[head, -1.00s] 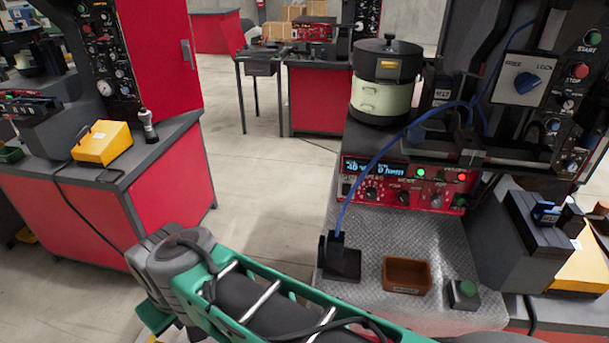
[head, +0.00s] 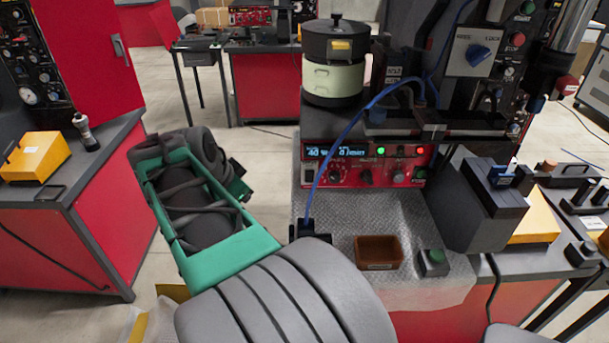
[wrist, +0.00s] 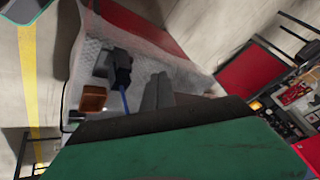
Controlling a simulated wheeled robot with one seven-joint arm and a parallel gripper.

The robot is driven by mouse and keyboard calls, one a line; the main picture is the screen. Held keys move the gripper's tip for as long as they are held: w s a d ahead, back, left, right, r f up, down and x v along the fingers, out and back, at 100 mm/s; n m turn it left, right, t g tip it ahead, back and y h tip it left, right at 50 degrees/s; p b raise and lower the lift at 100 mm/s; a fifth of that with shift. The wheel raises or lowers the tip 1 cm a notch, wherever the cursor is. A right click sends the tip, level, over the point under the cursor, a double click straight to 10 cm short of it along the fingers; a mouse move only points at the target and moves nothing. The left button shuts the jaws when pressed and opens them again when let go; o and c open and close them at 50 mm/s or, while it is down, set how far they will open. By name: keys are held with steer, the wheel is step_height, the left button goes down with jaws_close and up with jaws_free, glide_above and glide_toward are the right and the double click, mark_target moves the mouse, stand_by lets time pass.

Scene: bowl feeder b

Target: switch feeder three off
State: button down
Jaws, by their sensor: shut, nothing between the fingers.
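A bowl feeder (head: 333,75) with a black lid and pale green band stands on the bench at centre in the head view. Below it is a red control unit (head: 350,182) with a lit blue display (head: 343,151), dark knobs, a green lamp (head: 381,150) and a red lamp (head: 420,149), both lit. A small switch (head: 309,177) sits at its left end. I cannot read a feeder number. My gripper (wrist: 160,82) shows as grey fingers, shut and empty, over the bench in the wrist view. It is hidden in the head view, and its distance from the panel is unclear.
Another red bench (head: 100,215) is left.

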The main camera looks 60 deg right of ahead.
mark_target(305, 175)
steer(key=s+d+r+m+g+h, duration=0.1)
steer(key=s+d+r+m+g, duration=0.1)
steer(key=s+d+m, duration=0.5)
steer(key=shift+s+d+r+m+g, duration=0.2)
steer(key=shift+s+d+m+g, duration=0.1)
steer(key=shift+s+d+g, duration=0.25)
steer(key=shift+w+d, duration=0.1)
steer(key=d+f+p, duration=0.1)
steer(key=d+f, duration=0.1)
steer(key=d, duration=0.1)
steer(key=d+f, duration=0.2)
steer(key=d+f+p, duration=0.1)
steer(key=d+f, duration=0.2)
steer(key=shift+d+f+p, duration=0.1)
steer(key=shift+d+p, duration=0.25)
steer(key=shift+w+d, duration=0.3)
steer(key=shift+d, duration=0.15)
steer(key=shift+w, duration=0.1)
